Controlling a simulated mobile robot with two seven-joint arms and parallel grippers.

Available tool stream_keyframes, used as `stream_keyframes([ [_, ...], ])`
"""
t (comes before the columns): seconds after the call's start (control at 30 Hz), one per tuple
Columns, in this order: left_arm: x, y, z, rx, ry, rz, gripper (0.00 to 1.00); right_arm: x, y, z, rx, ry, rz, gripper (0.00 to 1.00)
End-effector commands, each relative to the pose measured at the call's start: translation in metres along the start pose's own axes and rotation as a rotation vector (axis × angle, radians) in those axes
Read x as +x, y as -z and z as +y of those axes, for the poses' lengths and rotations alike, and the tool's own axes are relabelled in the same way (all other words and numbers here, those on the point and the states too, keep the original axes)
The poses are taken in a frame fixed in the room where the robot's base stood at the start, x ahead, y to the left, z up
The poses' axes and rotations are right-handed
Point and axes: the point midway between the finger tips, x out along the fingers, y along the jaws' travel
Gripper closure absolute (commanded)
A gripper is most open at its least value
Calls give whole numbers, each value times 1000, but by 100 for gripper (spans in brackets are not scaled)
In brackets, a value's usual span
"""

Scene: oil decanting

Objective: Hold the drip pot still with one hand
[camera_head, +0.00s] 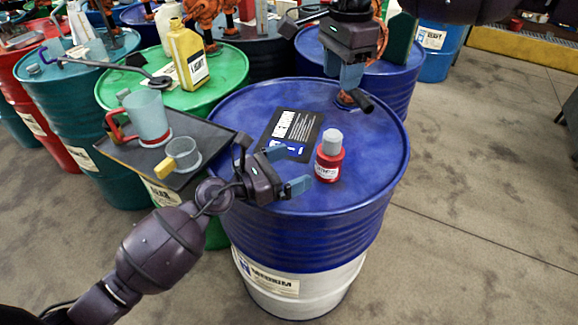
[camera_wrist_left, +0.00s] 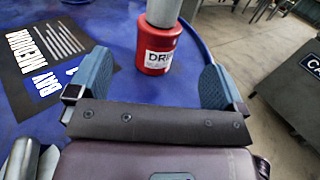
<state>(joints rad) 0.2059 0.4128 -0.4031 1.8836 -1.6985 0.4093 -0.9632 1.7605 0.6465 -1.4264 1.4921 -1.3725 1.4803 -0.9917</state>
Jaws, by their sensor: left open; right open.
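The drip pot is a small red bottle (camera_head: 329,163) with a grey cap, standing upright on the blue drum's top (camera_head: 255,112). In the left wrist view the pot (camera_wrist_left: 157,50) shows its label, and its cap is cut off by the top edge. My left gripper (camera_head: 287,170) is open and empty, beside the pot on its left, with its fingers pointing toward it. In the left wrist view the pot appears between the two fingers but beyond them, apparently not touched.
A black "Bay Medium" card (camera_head: 290,130) lies on the drum left of the pot. A dark tray (camera_head: 212,140) at left holds a red-handled jug (camera_head: 148,115) and a small clear cup (camera_head: 184,157). A yellow bottle (camera_head: 186,55) stands on the green drum. Floor is clear at right.

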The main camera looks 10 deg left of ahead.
Motion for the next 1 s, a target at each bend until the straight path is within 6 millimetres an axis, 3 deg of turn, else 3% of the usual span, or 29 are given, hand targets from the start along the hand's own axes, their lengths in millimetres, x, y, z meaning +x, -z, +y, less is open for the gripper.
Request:
stream_keyframes([
  [0.17, 15, 0, 0, 9, 0, 1, 3, 0, 0, 0, 0, 0, 0, 57],
  [0.7, 93, 0, 0, 5, 0, 2, 3, 0, 0, 0, 0, 0, 0, 57],
  [1.0, 107, 1, 0, 5, -1, 3, 3, 0, 0, 0, 0, 0, 0, 57],
])
